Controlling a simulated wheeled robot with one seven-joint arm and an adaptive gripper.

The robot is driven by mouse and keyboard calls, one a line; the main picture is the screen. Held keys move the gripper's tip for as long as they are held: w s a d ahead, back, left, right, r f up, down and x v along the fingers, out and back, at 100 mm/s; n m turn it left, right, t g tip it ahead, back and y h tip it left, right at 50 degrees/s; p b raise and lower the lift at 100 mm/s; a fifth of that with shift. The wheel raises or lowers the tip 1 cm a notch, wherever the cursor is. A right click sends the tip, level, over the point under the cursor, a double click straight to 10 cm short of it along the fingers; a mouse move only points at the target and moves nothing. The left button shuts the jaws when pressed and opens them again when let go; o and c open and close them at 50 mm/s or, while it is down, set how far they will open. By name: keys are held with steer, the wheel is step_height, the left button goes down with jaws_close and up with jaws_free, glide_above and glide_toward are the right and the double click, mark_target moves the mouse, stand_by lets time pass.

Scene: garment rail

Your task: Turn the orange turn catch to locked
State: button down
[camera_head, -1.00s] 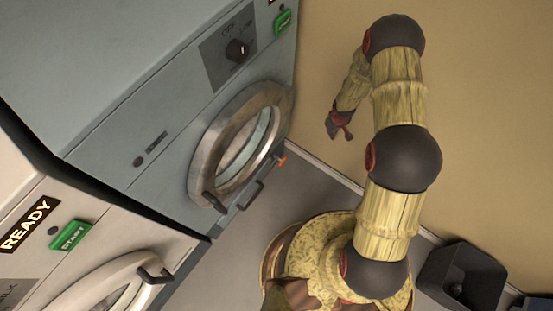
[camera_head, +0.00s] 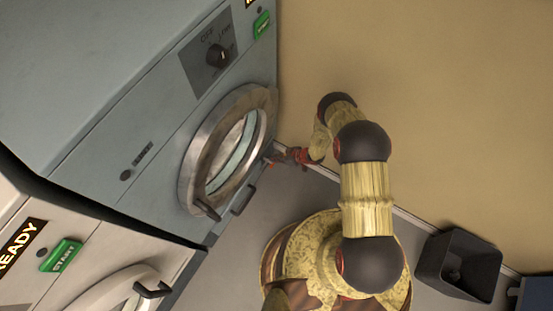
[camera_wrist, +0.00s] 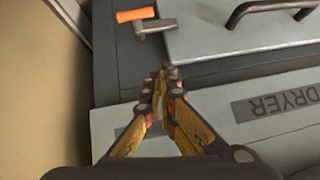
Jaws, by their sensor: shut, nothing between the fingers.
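The orange turn catch (camera_wrist: 135,15) shows at the top of the wrist view. Its orange grip points left from a grey metal pivot, and a grey bar (camera_wrist: 157,26) reaches right to the edge of a light grey panel (camera_wrist: 225,38). My gripper (camera_wrist: 163,76) has its fingers together and empty, below the catch in that picture and apart from it. In the head view my gripper (camera_head: 280,156) is at the right lower side of the blue-grey dryer (camera_head: 120,120); the catch cannot be made out clearly behind it.
The dryer has a round door (camera_head: 190,150) and a dark bar handle (camera_head: 243,200) below it. A dark handle (camera_wrist: 265,10) also shows on the light panel. A DRYER label (camera_wrist: 280,103) is upside down. A wall (camera_head: 420,100) stands right; a black bin (camera_head: 458,265) is on the floor.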

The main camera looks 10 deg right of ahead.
steer(key=w+a+f+b, duration=0.1)
steer(key=a+f+b, duration=0.3)
steer(key=f, duration=0.4)
steer(key=shift+w+a+f, duration=0.15)
steer(key=shift+w+f, duration=0.05)
steer(key=shift+w, duration=0.2)
